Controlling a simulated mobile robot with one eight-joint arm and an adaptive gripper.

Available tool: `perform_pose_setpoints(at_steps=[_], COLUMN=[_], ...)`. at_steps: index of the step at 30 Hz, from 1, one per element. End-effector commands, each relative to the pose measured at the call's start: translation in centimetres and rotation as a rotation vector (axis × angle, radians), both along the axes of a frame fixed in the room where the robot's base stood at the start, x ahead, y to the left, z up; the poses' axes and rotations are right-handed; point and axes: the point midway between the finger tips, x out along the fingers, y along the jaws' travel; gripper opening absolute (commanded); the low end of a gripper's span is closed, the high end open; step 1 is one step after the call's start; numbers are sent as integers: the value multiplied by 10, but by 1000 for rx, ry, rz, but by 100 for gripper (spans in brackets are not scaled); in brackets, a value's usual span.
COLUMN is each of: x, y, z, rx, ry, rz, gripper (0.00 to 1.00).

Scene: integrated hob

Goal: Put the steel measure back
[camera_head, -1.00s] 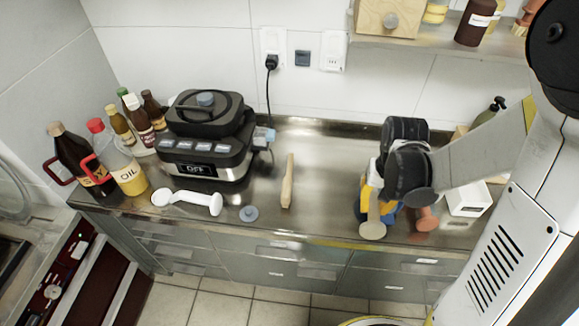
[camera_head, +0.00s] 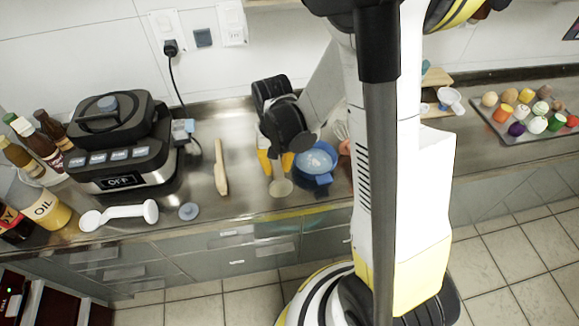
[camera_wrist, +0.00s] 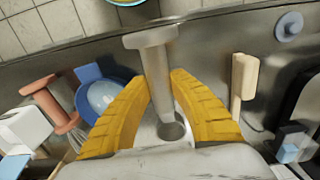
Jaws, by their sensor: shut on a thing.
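The steel measure (camera_wrist: 157,72) shows in the wrist view as a grey stem with a wide flat end at the top and a ring-shaped end below. My gripper (camera_wrist: 160,84) has its two yellow fingers shut on the stem. In the head view my gripper (camera_head: 276,164) is low over the counter, left of a blue bowl, and a pale round end of the measure (camera_head: 281,188) shows just below the fingers. The rest of it is hidden there by my gripper. I cannot tell whether it touches the counter.
The blue bowl (camera_head: 322,175) with pale contents is close on the right. A wooden stick (camera_head: 220,168) lies to the left, with a grey-blue disc (camera_head: 189,211), a white double-ended tool (camera_head: 120,215) and a black appliance (camera_head: 118,145) beyond. A tray (camera_head: 500,132) of small items is far right.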

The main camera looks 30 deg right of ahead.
Motion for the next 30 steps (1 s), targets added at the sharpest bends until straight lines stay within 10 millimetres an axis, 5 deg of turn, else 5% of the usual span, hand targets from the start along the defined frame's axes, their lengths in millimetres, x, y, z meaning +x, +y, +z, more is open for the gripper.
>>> perform_pose_setpoints(at_steps=[7, 12, 23, 24, 25, 30], x=[41, 38, 38, 38, 37, 37], y=[36, 33, 33, 33, 33, 33], z=[-37, -62, -66, -66, -66, -66], rx=[0, 0, 0, 0, 0, 0], ry=[0, 0, 0, 0, 0, 0], rz=[3, 0, 0, 0, 0, 0], gripper=[0, 0, 0, 34, 42, 42])
